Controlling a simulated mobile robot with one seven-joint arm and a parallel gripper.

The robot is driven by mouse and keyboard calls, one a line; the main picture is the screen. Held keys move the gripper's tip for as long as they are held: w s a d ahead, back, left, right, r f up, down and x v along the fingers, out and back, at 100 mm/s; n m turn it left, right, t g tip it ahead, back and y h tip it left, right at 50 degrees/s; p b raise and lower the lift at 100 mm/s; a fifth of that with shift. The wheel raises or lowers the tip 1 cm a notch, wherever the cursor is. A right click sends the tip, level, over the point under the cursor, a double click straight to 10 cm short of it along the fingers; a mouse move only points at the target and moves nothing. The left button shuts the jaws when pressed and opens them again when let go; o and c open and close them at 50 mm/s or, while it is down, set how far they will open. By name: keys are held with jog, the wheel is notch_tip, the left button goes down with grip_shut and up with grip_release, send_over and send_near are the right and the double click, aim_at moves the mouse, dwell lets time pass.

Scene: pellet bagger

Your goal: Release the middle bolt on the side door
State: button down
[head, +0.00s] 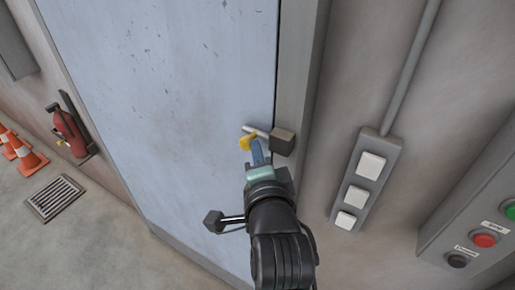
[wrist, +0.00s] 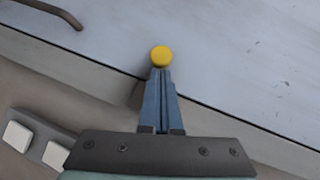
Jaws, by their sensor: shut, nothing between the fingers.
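The side door (head: 170,80) is a pale blue panel, closed against its grey frame as far as shows. A bolt with a pale rod (head: 258,132) and a yellow knob (head: 246,142) sits at the door's right edge, beside a dark block (head: 283,141). Only this one bolt shows, so I cannot tell from the pictures which one it is. My gripper (head: 257,146) is shut and empty, its blue fingertips right at the knob. In the wrist view the yellow knob (wrist: 161,56) lies just beyond the fingertips (wrist: 161,72); contact is unclear. The fingers hide part of the bolt.
Right of the door are a panel of white switches (head: 365,180) and a control box with a red button (head: 485,240). A fire extinguisher (head: 70,130) and orange cones (head: 25,152) are at the left. A dark curved bar (wrist: 50,10) shows in the wrist view.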

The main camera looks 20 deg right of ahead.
jog(key=w+a+b, duration=0.1)
jog(key=w+a, duration=0.2)
jog(key=w, duration=0.1)
jog(key=shift+a, duration=0.15)
dwell(0.4)
